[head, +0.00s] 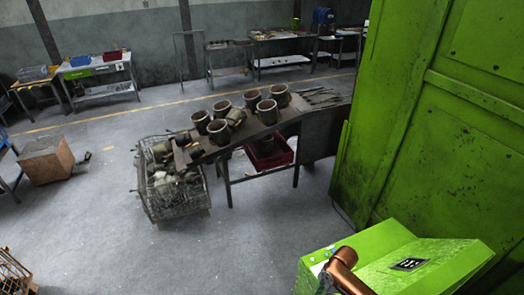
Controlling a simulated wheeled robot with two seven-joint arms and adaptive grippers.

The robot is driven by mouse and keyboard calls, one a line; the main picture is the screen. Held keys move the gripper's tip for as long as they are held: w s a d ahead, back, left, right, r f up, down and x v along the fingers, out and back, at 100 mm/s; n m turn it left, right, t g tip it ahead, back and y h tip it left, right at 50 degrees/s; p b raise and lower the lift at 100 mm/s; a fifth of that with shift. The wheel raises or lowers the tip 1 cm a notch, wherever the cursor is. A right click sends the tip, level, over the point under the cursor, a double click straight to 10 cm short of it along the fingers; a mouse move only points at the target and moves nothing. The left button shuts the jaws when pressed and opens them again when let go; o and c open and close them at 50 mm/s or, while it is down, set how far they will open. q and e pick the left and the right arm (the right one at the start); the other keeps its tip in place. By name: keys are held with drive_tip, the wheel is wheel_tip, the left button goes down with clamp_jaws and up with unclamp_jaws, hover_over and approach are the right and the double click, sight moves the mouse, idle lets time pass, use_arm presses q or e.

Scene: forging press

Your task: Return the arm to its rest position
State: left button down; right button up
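Neither of my grippers shows in the head view, so I cannot see where they are or whether they hold anything. The large green press body (440,120) fills the right side of the picture. A lower green box (410,262) with a small dark panel (409,264) on its top stands in front of it at the bottom right.
A metal table (255,131) carries several cylindrical pots (268,111) and some long tools (321,97). A wire basket (178,203) with metal pieces stands at its left end. A red bin (270,154) sits beneath. The grey floor (110,235) at the left front is mostly clear.

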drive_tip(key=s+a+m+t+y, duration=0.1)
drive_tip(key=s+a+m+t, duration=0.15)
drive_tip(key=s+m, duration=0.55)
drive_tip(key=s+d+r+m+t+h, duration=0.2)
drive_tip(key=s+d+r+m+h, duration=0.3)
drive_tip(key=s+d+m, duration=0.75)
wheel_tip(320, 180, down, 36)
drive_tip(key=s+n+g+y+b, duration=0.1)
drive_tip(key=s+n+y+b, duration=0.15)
drive_tip(key=b, duration=0.75)
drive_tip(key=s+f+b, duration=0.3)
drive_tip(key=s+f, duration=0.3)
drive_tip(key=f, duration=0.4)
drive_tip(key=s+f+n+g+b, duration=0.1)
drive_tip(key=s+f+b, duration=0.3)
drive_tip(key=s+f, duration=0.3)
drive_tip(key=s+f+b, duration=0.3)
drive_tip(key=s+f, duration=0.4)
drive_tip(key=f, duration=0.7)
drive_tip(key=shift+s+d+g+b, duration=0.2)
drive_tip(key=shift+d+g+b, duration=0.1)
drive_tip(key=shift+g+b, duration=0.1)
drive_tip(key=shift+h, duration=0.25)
